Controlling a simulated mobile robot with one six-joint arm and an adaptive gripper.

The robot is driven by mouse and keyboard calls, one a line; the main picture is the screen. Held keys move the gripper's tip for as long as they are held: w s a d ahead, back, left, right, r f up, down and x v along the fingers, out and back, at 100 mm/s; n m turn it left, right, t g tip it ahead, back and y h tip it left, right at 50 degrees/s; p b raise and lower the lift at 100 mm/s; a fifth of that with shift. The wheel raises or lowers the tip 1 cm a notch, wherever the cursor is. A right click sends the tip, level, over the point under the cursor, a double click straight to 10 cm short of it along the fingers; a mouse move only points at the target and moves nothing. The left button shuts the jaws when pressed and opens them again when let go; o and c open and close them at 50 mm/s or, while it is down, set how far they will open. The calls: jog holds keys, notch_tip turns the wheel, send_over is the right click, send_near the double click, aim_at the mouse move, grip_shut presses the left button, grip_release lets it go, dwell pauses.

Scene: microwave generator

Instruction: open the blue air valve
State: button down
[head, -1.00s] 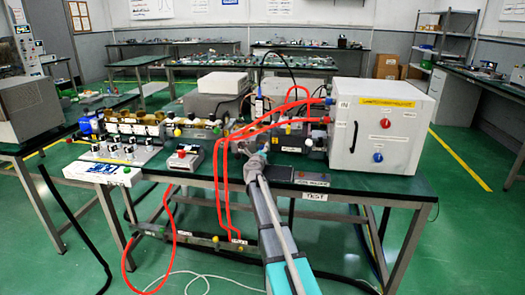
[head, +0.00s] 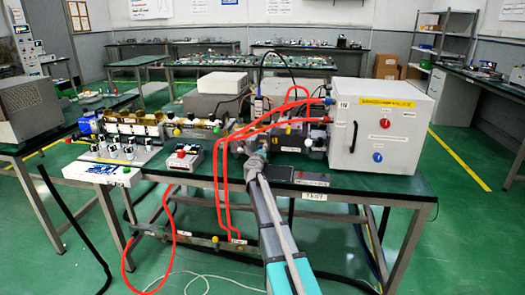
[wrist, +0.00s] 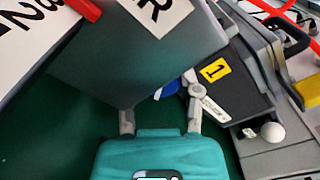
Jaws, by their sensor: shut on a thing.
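In the wrist view, a blue part (wrist: 171,89), which I take for the blue air valve, shows between my finger ends, close to the right finger. Much of it is hidden behind a grey block. My gripper (wrist: 161,113) has its two fingers apart on either side of this spot, shut on the valve; the contact itself is mostly hidden. In the head view, my gripper (head: 251,151) is at the front middle of the bench, among the fittings left of the white cabinet. The valve cannot be made out there.
The grey block (wrist: 140,55) with a white label hangs over my fingers. A dark unit (wrist: 225,80) with a yellow "1" tag stands right. Red hoses (head: 222,165) run left of my arm. The white cabinet (head: 350,140) is at right on the green bench (head: 400,187).

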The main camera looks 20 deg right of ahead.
jog(key=shift+n, duration=0.7)
jog(key=shift+c, duration=1.5)
grip_release()
jog(key=shift+v, duration=3.95)
